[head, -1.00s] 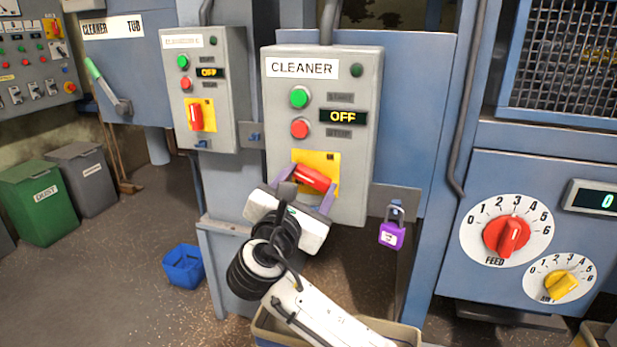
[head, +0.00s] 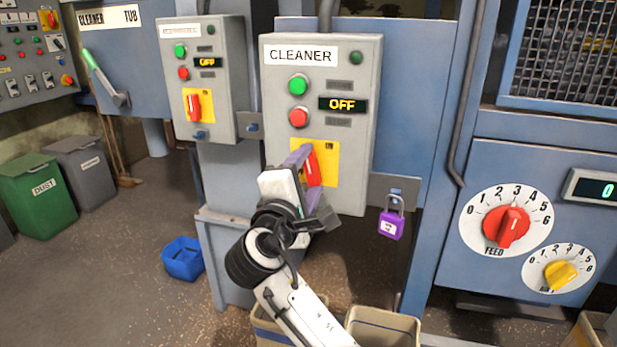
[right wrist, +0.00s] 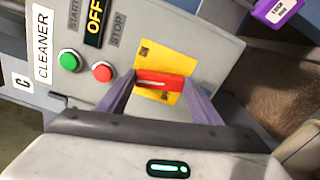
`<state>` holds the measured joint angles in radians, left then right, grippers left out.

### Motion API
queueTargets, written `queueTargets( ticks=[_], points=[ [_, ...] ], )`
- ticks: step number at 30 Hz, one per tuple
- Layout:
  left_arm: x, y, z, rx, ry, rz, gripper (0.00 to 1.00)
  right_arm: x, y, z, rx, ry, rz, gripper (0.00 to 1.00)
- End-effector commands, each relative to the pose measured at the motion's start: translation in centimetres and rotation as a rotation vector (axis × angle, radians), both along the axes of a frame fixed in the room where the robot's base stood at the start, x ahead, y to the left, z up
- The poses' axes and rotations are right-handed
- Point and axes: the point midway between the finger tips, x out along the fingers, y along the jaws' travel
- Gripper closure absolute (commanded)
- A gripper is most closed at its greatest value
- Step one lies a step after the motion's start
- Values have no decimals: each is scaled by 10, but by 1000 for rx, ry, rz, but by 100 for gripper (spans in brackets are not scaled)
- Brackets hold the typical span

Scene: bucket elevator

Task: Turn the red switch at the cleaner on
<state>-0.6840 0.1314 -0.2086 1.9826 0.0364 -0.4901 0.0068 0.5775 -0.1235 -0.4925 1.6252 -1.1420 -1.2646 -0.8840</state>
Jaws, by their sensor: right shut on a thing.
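The grey cleaner box (head: 350,80) carries a "CLEANER" label, a green and a red button, and a display (head: 343,104) reading "OFF". Its red switch (head: 312,168) sits on a yellow plate (head: 328,165) and stands near upright. My right gripper (head: 305,165) is shut on the red switch and partly covers it. In the right wrist view the red switch (right wrist: 160,83) lies between the two purple fingers. My left gripper is not in view.
A similar box (head: 203,80) with its own red switch and "OFF" display stands to the left. A purple padlock (head: 391,222) hangs on a bracket right of the cleaner box. The feed dial (head: 506,228) is further right. Bins (head: 385,325) stand below.

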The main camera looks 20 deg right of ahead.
Motion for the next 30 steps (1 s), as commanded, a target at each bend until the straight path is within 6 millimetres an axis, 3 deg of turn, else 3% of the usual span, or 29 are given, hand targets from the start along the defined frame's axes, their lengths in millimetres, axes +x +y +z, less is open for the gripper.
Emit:
queueTargets(
  ticks=[12, 30],
  points=[
    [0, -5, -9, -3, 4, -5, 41, 0, 1, -4, 182, -116, 2, 63],
    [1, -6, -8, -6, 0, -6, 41, 0, 1, -3, 215, -139, 3, 63]
  ],
)
